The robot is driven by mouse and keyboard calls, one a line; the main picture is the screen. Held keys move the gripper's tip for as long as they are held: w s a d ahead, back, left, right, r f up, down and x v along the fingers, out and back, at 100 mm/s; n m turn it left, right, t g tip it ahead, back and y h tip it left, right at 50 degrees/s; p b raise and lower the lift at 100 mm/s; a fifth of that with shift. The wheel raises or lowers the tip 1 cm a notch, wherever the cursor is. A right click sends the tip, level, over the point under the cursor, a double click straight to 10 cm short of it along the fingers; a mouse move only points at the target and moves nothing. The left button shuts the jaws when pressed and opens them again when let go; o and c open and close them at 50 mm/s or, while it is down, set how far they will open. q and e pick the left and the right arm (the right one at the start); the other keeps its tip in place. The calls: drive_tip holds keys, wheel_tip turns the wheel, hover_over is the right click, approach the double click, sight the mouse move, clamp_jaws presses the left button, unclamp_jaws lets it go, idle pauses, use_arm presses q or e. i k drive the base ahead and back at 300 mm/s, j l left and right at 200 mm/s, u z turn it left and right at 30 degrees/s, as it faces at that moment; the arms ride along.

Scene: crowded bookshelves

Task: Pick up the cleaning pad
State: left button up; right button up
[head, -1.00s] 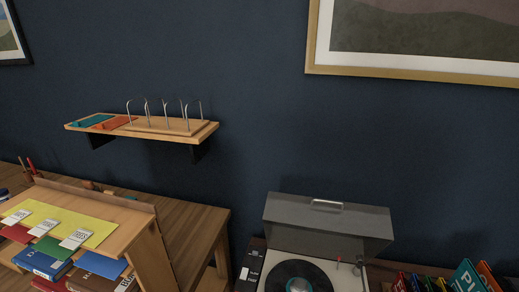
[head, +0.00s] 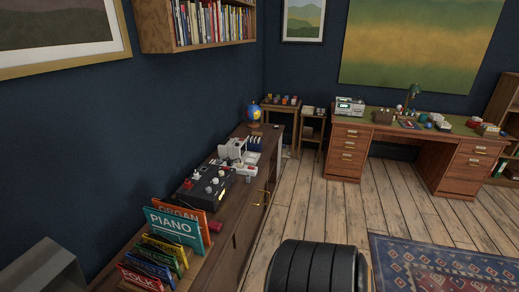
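I cannot make out a cleaning pad in the head view. Neither of my grippers is in view. A long wooden sideboard (head: 213,240) runs along the dark blue wall on the left. On it stand upright record sleeves, including one marked PIANO (head: 173,226), a black box with knobs (head: 207,186) and a white device (head: 238,152). Small items farther back are too small to tell apart.
A grey lid (head: 45,272) fills the lower left corner. A black ribbed thing (head: 318,268) stands at the bottom middle. A wooden desk (head: 350,152) with many small objects is at the back right. Bare floor (head: 335,213) and a patterned rug (head: 440,265) lie between.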

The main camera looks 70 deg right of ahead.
sight(215, 226)
drive_tip(key=z, duration=1.65)
drive_tip(key=u, duration=1.4)
drive_tip(key=z, duration=1.4)
drive_tip(key=i+l+u, duration=0.2)
drive_tip(key=i+l, duration=0.15)
drive_tip(key=l, duration=0.25)
drive_tip(key=i+l+u, duration=0.1)
drive_tip(key=l, duration=0.25)
drive_tip(key=i+l+u, duration=0.2)
drive_tip(key=i+l, duration=0.15)
drive_tip(key=l, duration=0.35)
